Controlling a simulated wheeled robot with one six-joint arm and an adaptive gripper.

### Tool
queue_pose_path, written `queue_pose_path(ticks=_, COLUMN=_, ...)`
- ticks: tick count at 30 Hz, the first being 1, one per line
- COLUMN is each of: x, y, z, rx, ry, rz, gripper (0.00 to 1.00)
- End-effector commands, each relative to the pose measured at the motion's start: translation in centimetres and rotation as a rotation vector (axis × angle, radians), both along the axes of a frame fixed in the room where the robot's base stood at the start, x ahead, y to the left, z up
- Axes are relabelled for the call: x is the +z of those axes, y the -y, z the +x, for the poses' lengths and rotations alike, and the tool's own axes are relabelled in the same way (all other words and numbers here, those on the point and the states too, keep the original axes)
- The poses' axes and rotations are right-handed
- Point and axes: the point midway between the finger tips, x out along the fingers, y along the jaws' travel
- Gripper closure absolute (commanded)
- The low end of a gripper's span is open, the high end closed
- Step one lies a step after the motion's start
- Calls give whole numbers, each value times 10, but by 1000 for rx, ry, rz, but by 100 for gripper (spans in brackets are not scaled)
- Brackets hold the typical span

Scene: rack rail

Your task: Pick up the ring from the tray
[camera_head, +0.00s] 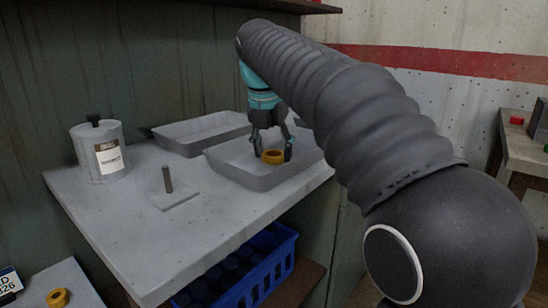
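Whether the ring rests on the tray floor or is slightly raised is also unclear. My arm hides part of the area behind and right of the tray.
A second grey tray (202,141) stands behind, and looks empty. A short peg on a plate (168,181) and a lidded, labelled canister (100,152) stand to the left. A blue crate (285,258) is below the bench. Another yellow ring (58,297) lies at lower left.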

Motion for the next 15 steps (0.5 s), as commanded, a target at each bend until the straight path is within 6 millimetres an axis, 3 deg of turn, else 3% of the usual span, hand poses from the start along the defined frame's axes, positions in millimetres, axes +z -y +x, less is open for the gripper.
queue_pose_path(ticks=1, x=0, y=0, z=0, rx=0, ry=-1, rz=0, gripper=72)
queue_pose_path(ticks=2, x=0, y=0, z=0, rx=0, ry=-1, rz=0, gripper=80)
queue_pose_path(ticks=15, x=7, y=0, z=0, rx=0, ry=1, rz=0, gripper=80)
